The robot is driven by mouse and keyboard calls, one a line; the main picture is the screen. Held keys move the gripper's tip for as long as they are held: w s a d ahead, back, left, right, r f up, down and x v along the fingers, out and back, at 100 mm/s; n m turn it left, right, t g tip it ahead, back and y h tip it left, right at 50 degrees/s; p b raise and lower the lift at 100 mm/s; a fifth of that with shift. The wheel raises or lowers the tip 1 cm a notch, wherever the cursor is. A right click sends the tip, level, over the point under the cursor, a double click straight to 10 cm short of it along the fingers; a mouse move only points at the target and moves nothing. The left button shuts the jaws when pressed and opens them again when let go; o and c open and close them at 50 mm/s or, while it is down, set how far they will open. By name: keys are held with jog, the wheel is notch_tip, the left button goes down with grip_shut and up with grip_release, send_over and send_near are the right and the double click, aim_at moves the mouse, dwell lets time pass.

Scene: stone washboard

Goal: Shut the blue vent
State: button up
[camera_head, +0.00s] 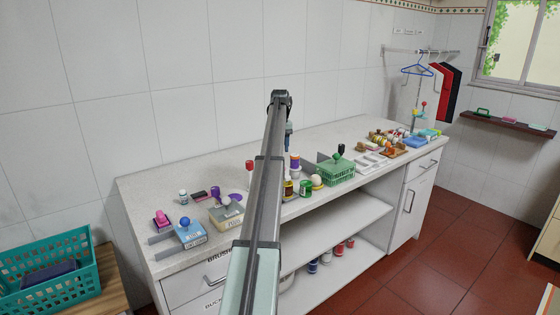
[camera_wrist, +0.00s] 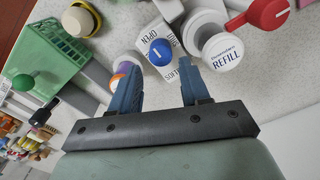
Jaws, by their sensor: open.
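In the wrist view, a round blue knob (camera_wrist: 160,54) with a short white mark sits on a white body (camera_wrist: 148,40) lettered OPEN and SHUT. It matches a blue vent. Which word the mark points at is too small to tell. My gripper (camera_wrist: 158,74) is open and empty, its two blue fingers spread. The knob shows between and just beyond the fingertips, with no visible contact. In the head view, my gripper (camera_head: 289,132) hangs over the middle of the counter; my arm hides much of it and what lies beneath, and I cannot make out this knob there.
A white REFILL cap (camera_wrist: 222,52) stands close to the right finger, with a red knob (camera_wrist: 266,14) beyond. A purple and orange container (camera_wrist: 125,72) is close to the left finger. A green basket (camera_head: 335,171) stands to the right. The back strip of counter (camera_head: 160,185) is mostly clear.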

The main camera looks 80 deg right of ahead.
jog(key=shift+f, duration=3.1)
jog(key=c, duration=0.8)
